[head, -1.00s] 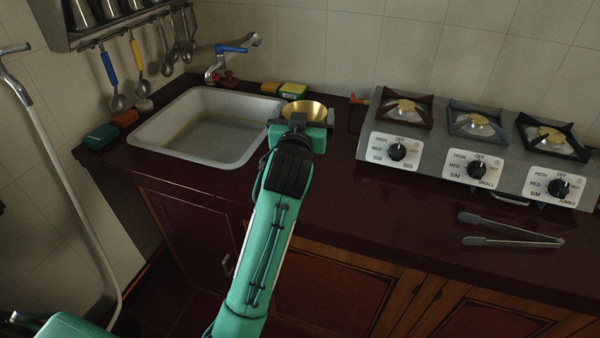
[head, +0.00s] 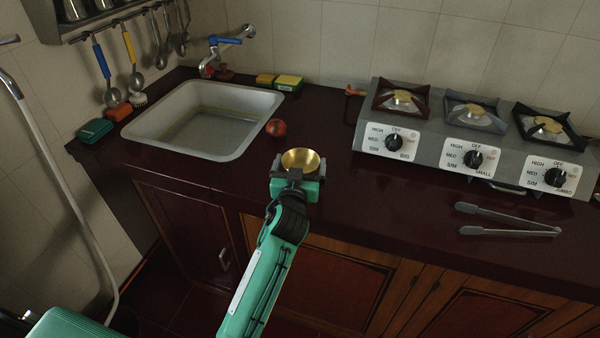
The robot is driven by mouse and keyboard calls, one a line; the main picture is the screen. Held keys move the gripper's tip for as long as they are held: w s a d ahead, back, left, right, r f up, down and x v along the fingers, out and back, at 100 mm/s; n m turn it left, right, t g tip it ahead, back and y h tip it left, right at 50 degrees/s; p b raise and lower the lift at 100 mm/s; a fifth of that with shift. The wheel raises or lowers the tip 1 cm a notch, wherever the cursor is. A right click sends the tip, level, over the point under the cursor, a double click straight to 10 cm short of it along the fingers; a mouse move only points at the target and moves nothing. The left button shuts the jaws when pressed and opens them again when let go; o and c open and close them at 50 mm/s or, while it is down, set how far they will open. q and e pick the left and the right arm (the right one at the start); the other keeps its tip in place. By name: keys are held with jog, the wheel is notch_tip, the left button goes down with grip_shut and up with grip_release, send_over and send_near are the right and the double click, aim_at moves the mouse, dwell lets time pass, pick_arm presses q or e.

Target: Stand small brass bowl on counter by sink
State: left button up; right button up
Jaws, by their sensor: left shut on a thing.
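The small brass bowl (head: 302,160) is right of the sink, over the front part of the dark red counter (head: 365,190). Its open side faces up and it looks about level. My left gripper (head: 299,172) is shut on the bowl from its near side. I cannot tell whether the bowl's base touches the counter, because the gripper hides it. The sink (head: 210,112) is a pale basin set into the counter at the left. My right gripper is not in view.
A red round fruit or ball (head: 276,128) lies between sink and bowl. A three-burner stove (head: 455,140) and tongs (head: 508,221) are at the right. Counter right of the bowl is clear.

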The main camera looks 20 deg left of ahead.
pick_arm(q)
notch_tip(320, 180, down, 3)
jog(key=shift+r, duration=0.2)
jog(key=o, duration=0.6)
jog(key=shift+f, duration=0.1)
jog(key=shift+o, duration=0.2)
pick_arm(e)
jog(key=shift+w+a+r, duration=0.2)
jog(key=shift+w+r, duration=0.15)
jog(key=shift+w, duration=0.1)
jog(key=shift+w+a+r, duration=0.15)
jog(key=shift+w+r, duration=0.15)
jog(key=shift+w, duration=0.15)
